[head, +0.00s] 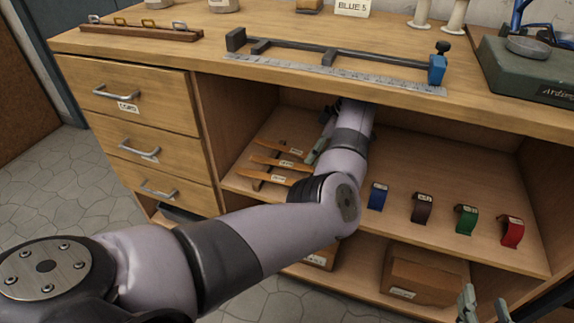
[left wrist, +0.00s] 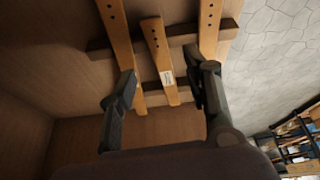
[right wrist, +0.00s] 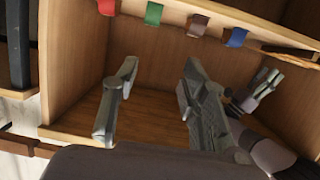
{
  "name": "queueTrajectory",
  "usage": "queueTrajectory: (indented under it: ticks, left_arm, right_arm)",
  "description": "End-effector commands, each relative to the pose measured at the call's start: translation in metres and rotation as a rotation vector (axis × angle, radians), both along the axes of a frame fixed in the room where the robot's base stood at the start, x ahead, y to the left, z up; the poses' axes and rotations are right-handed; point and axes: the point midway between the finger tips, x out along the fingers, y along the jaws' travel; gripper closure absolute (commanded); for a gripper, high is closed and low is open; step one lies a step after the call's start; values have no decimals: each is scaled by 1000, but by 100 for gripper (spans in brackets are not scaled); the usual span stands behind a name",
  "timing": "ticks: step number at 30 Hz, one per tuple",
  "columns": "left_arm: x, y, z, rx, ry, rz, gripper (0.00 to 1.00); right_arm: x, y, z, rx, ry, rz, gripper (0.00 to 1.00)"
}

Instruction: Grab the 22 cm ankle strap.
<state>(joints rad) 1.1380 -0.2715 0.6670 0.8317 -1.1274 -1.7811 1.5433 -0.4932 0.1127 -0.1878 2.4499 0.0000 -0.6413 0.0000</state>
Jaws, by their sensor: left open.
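Three tan leather straps lie side by side across a dark rack on the cabinet shelf: a far one (head: 277,147), a middle one (head: 281,163) and a near one (head: 263,176). Their labels are too small to read, so I cannot tell which is 22 cm. In the left wrist view, the middle strap (left wrist: 158,50) looks shorter than the left strap (left wrist: 117,40) and right strap (left wrist: 209,25). My left gripper (left wrist: 160,64) is open and empty, its fingers on either side of the middle strap in the picture. My right gripper (right wrist: 160,64) is open and empty outside the cabinet.
Blue (head: 377,196), brown (head: 422,207), green (head: 466,219) and red (head: 512,231) bands stand right of my left arm on the same shelf. The worktop (head: 215,50) overhangs the shelf. A cardboard box (head: 425,275) sits below. Drawers (head: 125,95) flank the left.

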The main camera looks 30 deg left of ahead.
Motion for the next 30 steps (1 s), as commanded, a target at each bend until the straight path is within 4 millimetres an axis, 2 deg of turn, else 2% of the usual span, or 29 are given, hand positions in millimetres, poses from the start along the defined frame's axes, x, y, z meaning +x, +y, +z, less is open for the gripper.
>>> queueTrajectory:
  ticks: [3,9,13,16,24,30]
  left_arm:
    - [-9,25,-3,-1,-1,4,55]
    - [-17,52,-1,0,-1,2,55]
    - [-19,57,-2,-1,2,-1,55]
    - [-21,60,-10,-1,2,-1,55]
    - [-25,72,-40,-1,2,1,55]
    - [-26,75,-47,0,0,0,55]
  right_arm:
    - [6,4,16,24,-98,6,60]
    - [11,9,41,57,-227,15,60]
    - [11,10,48,66,-262,17,60]
    - [12,12,57,80,-313,20,60]
    - [6,17,101,143,-553,34,60]
    - [2,17,115,162,-622,38,60]
